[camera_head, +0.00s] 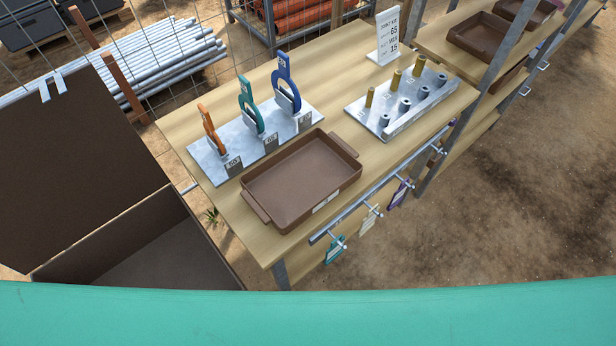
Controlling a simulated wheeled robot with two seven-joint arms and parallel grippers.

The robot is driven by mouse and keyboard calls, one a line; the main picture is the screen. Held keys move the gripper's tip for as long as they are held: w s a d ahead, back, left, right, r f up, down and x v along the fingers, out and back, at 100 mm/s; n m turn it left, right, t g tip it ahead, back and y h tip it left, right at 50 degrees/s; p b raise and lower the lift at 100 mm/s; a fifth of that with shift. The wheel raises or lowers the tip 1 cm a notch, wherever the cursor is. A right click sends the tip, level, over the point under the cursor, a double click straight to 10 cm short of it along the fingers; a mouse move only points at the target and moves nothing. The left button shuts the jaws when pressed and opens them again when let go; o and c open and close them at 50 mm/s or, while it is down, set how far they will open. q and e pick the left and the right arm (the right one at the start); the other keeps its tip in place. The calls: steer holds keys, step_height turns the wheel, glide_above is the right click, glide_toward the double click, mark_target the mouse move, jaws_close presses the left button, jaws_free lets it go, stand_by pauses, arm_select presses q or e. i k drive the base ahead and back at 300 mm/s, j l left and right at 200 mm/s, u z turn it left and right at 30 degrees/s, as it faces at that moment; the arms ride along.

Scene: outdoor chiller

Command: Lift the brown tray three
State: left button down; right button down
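One brown tray (313,192) sits on the wooden table (222,222), near its front edge. It is rectangular and looks empty, with a handle at its left end and another at its right end, and a pale label on its front wall. More brown trays stand on the shelf at the top right, one of them nearer (484,40) and another further back (524,12). Neither of my grippers is in view.
A metal plate (207,169) with orange, teal and blue tools stands behind the tray. A block with brass and grey pegs (401,104) and a white sign (388,36) are to its right. Tags (335,249) hang from a front rail. A dark open box (120,240) stands left.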

mark_target(287, 187)
steer(key=l+z, duration=0.75)
steer(key=z, duration=0.2)
